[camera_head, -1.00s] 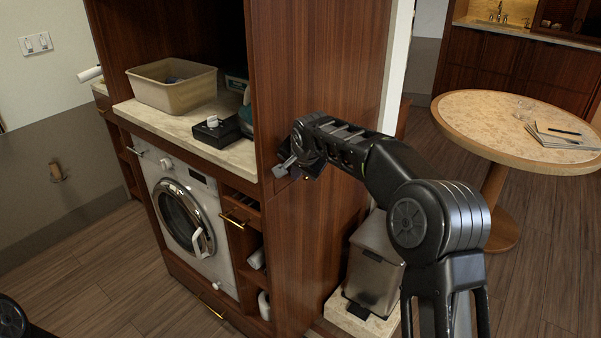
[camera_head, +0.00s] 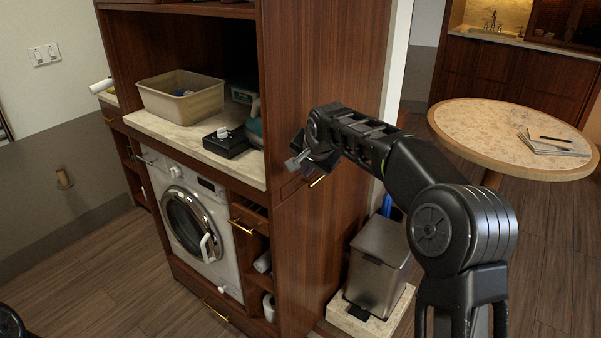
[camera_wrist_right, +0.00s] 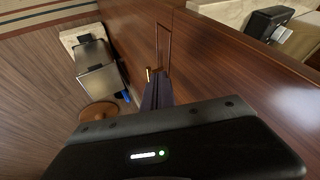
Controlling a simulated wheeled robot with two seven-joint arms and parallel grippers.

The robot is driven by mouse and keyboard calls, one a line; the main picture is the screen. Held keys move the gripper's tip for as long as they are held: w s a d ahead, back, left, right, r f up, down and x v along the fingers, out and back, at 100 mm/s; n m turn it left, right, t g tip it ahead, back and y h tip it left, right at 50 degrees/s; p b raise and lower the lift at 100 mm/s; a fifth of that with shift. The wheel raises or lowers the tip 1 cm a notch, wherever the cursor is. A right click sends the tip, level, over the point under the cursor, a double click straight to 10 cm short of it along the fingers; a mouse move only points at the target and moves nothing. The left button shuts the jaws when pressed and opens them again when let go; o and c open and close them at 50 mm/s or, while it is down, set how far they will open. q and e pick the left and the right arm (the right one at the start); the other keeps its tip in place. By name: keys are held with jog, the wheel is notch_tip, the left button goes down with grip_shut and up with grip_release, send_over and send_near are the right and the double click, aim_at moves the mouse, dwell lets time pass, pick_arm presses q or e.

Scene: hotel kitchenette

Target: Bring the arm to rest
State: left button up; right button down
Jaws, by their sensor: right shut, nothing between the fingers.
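My right arm comes in from the lower right of the head view. Its gripper (camera_head: 297,162) is shut and empty, in front of the wooden cabinet's side panel (camera_head: 335,210), near its front edge. In the right wrist view, the dark fingers (camera_wrist_right: 157,92) lie together with nothing between them. The panel fills the right of that view; I cannot tell whether the fingers touch it. Only a small dark part of my left arm shows at the lower left corner of the head view. The left gripper is out of view.
A beige basin (camera_head: 181,97) and a black box (camera_head: 226,142) sit on the counter (camera_head: 165,130) above a washing machine (camera_head: 190,222). A grey bin (camera_head: 378,268) stands beside the cabinet. A round table (camera_head: 470,118) is at the right. Floor (camera_head: 545,255) is open at lower right.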

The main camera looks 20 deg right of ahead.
jog(key=shift+s+d+r, duration=0.1)
jog(key=shift+s+r, duration=0.05)
dwell(0.3)
jog(key=s+a+f+n+g+y, duration=0.1)
jog(key=s+a+f+n, duration=0.15)
jog(key=f, duration=0.65)
jog(key=s+a+f+n+g+y, duration=0.15)
jog(key=a+f, duration=0.25)
jog(key=f, duration=0.5)
jog(key=s+a+f+n+g+y, duration=0.1)
jog(key=s+a+f, duration=0.3)
jog(key=s+f, duration=0.35)
jog(key=s+a+f+g, duration=0.1)
jog(key=s+a+f, duration=0.2)
jog(key=s+f, duration=0.4)
jog(key=s+a+f+n, duration=0.1)
jog(key=s+a+f, duration=0.1)
jog(key=s, duration=0.6)
jog(key=s+a+f+n+g+y, duration=0.1)
jog(key=s+a+f, duration=0.1)
jog(key=s+f, duration=0.3)
jog(key=s+a+f+n+g, duration=0.1)
jog(key=s+a+f, duration=0.1)
jog(key=s, duration=1)
jog(key=shift+s+a+f, duration=0.15)
jog(key=shift+s+f, duration=0.15)
jog(key=shift+f, duration=0.45)
